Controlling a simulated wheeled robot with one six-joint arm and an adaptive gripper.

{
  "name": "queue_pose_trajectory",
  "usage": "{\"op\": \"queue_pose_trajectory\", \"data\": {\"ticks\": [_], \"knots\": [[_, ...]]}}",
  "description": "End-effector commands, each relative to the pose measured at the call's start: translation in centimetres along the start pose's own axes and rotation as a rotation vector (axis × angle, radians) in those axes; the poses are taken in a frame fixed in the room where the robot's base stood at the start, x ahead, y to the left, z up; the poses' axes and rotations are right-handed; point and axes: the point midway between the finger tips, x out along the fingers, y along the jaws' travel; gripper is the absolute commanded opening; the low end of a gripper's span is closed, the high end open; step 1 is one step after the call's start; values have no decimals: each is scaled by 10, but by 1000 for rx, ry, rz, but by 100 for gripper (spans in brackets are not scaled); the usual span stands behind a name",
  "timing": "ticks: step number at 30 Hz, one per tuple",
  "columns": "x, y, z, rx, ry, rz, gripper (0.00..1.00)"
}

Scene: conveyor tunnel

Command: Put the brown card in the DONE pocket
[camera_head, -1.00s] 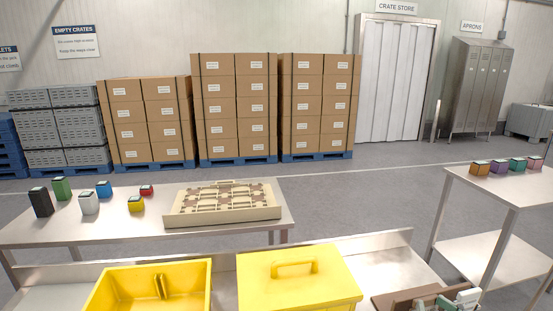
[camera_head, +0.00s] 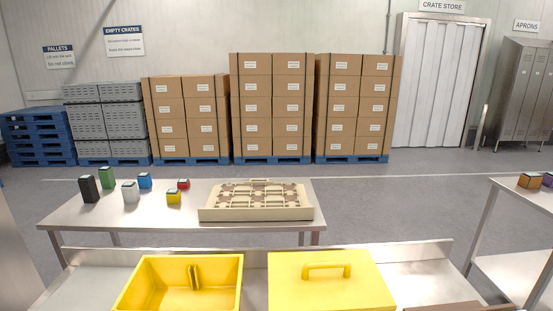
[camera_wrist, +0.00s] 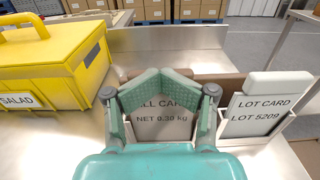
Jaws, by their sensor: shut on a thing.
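My gripper (camera_wrist: 160,76) is teal and shows in the wrist view with its fingers closed together over the top of a grey-faced card (camera_wrist: 162,128). It is shut on this card, whose visible text reads "LL CARD, NET 0.30 kg". The fingers hide its upper part. A brown surface (camera_wrist: 228,88) shows behind the fingers; I cannot tell whether it is a card or part of a rack. No DONE label is readable in either view.
A lot card (camera_wrist: 262,115) stands in a pale pocket at right. A yellow lidded box marked SALAD (camera_wrist: 45,65) stands at left. In the head view, an open yellow bin (camera_head: 150,290) and a cream tray (camera_head: 256,213) are in front.

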Motion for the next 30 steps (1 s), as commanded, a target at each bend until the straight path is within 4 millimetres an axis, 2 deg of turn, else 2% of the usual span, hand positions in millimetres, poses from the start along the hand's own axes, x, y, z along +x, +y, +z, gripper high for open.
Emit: {"op": "queue_pose_trajectory", "data": {"ticks": [13, 30], "knots": [[1, 1, 2, -1, 0, 3, 0], [1, 1, 24, -3, -6, 2, 0]]}}
